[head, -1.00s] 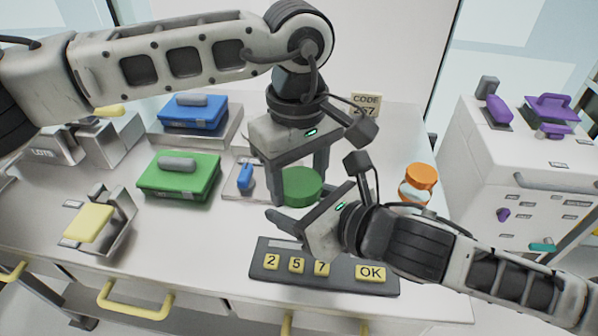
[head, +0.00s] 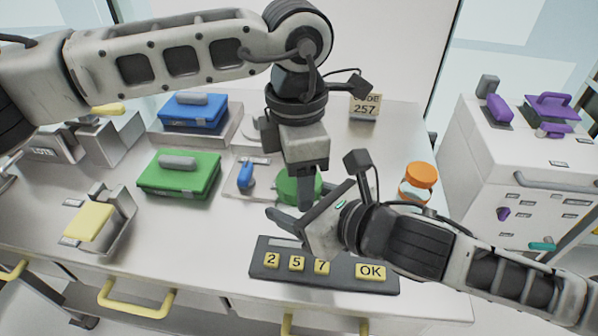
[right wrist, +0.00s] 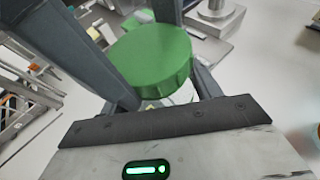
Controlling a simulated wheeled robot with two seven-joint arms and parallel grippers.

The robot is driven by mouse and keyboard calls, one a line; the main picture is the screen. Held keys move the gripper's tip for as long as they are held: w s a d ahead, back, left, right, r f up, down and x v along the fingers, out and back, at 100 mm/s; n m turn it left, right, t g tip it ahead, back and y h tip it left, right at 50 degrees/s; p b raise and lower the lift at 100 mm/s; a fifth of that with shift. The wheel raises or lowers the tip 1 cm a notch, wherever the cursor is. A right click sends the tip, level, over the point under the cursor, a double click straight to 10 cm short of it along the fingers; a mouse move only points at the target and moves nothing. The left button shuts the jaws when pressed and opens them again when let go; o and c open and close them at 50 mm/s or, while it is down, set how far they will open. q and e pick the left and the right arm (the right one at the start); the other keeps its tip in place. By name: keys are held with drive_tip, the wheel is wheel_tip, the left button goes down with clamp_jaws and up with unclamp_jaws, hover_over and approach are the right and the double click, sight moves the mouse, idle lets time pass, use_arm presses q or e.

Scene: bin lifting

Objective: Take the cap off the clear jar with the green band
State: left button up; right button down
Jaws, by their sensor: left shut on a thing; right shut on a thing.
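The jar's green cap (head: 290,184) shows in the head view near the middle of the bench, partly hidden by my grippers. It also shows in the right wrist view (right wrist: 150,52). A little of the clear jar (right wrist: 181,96) shows below the cap there; most of the jar and its band are hidden. My left gripper (head: 306,197) points straight down from above and is shut on the cap. My right gripper (head: 303,208) comes in from the right side, lower down, and is shut on the jar body.
A jar with an orange cap (head: 421,175) stands to the right. A keypad (head: 325,283) lies in front. A green case (head: 160,187), a blue case (head: 178,125) and a tray with a blue-handled item (head: 246,176) stand left. A code sign (head: 364,107) stands behind.

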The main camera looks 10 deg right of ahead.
use_arm(q)
drive_tip(key=o, duration=1.1)
drive_tip(key=shift+s, duration=0.15)
drive_tip(key=shift+d+r, duration=0.1)
